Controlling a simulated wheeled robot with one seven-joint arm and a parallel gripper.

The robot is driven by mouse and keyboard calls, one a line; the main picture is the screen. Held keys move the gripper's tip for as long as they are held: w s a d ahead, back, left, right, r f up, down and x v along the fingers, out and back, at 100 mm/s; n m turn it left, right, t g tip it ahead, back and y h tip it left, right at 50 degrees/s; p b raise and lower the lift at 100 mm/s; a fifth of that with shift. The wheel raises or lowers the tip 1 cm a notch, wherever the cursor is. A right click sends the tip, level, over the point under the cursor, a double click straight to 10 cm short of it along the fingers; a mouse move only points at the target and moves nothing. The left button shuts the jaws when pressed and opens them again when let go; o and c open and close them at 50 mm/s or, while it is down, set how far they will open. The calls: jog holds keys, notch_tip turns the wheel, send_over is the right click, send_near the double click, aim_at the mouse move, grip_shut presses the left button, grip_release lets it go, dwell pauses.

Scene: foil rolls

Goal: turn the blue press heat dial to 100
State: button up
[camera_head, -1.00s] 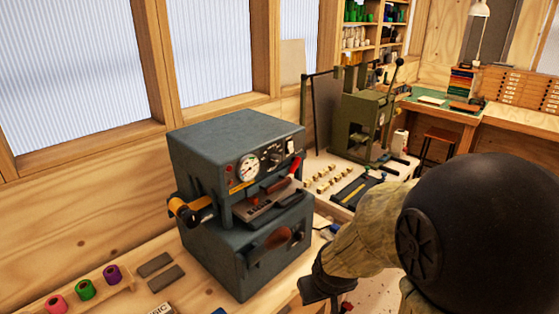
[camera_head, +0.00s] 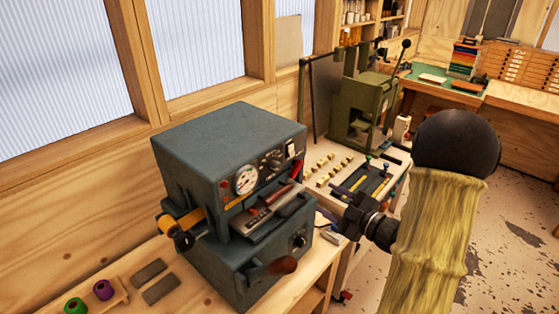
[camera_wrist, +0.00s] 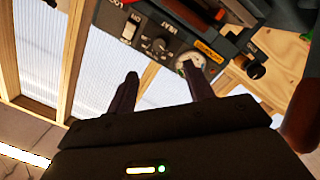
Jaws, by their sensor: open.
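The blue press (camera_head: 225,135) stands on the bench, its front facing right. The heat dial (camera_head: 274,161) is a dark round knob between the gauge (camera_head: 246,179) and the switch (camera_head: 292,150). In the wrist view the panel appears rotated, and the heat dial (camera_wrist: 158,46) shows ahead of the fingers. Its exact setting is too small to read. My gripper (camera_head: 348,213) is to the right of the press front, apart from it. In the wrist view my gripper (camera_wrist: 162,85) has its two dark fingers spread with nothing between them.
A wooden-handled lever (camera_head: 275,268) sticks out low on the press front. An orange foil roll (camera_head: 170,222) hangs on its left side. A green press (camera_head: 362,105) and trays of small parts stand behind. Open floor (camera_head: 510,225) lies to the right.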

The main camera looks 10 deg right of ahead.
jog(key=shift+r+y, duration=0.3)
jog(key=shift+r, duration=0.05)
jog(key=p, duration=0.7)
send_near(279, 169)
jog(key=x, duration=0.8)
jog(key=shift+w+a+r, duration=0.1)
jog(key=shift+w+a, duration=0.1)
jog(key=shift+a, duration=0.05)
jog(key=c, duration=1)
